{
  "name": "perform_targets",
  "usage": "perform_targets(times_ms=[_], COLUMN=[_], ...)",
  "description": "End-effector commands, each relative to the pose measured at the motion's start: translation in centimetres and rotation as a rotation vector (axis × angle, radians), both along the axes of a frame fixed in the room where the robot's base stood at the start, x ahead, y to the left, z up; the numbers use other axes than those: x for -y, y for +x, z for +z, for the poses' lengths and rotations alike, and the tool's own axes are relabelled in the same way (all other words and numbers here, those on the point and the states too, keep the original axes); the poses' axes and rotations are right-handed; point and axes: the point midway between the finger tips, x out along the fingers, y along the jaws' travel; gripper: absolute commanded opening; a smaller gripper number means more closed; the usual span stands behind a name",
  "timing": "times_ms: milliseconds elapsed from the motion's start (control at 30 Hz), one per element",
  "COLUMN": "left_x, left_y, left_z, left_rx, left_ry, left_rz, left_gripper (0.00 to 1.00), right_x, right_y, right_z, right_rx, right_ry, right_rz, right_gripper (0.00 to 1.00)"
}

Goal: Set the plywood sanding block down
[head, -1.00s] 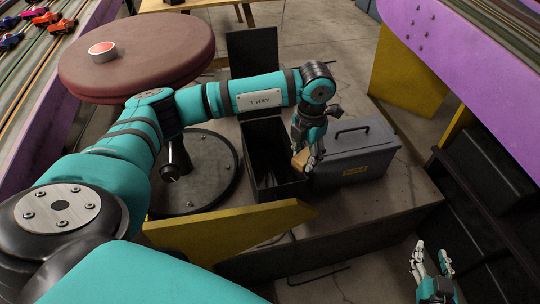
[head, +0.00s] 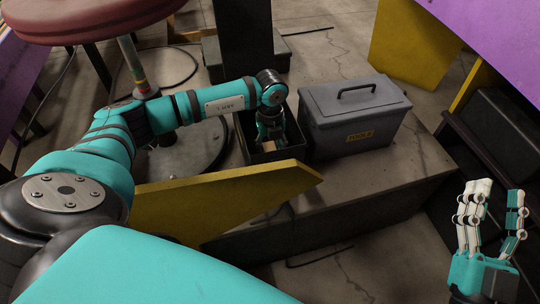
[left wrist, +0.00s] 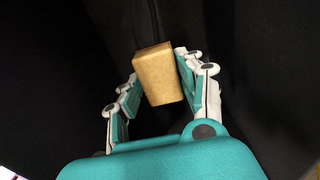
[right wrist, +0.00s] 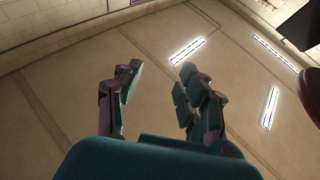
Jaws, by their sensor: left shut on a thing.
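The plywood sanding block (head: 267,146) is a small tan block. It is low in the open black bin (head: 288,155), between the fingers of my left gripper (head: 270,134). In the left wrist view the block (left wrist: 158,78) sits between the fingertips of my left gripper (left wrist: 157,82), tilted a little, with dark bin walls around it. My left gripper is shut on it. Whether the block touches the bin floor I cannot tell. My right gripper (head: 496,190) is open and empty at the lower right; its spread fingers also show in the right wrist view (right wrist: 160,75).
A grey toolbox (head: 355,120) with a black handle stands just right of the bin. A yellow panel (head: 225,200) runs in front of the bin. A round red stool (head: 80,22) stands at the left, and a black upright panel (head: 243,40) rises behind the bin.

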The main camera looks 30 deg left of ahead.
Motion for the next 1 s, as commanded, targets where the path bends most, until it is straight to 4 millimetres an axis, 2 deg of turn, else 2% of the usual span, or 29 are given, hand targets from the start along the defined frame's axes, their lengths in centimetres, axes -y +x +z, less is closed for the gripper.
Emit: perform_targets(times_ms=[167,400,867,900,1000], left_x=[0.0,0.1,0.1,0.1,0.0], left_y=[0.0,0.0,0.0,0.0,0.0], left_z=[-1.7,-4.2,-4.6,-4.7,-4.6], left_rx=[-0.001,-0.001,-0.001,-0.001,-0.001], left_ry=[0.0,-0.001,-0.001,-0.001,-0.001], left_rz=[-0.001,-0.001,-0.002,-0.002,-0.002], left_gripper=[0.06,0.06,0.06,0.39,0.52], right_x=[0.0,0.3,0.5,0.5,0.5], right_y=[-1.0,-3.8,-4.5,-4.6,-4.6], right_z=[1.5,4.4,5.1,5.2,5.2], right_rx=[0.112,0.333,0.381,0.388,0.387], right_ry=[0.032,0.097,0.111,0.114,0.113], right_rz=[0.006,0.018,0.021,0.021,0.021], right_gripper=[0.4,0.4,0.4,0.4,0.4])
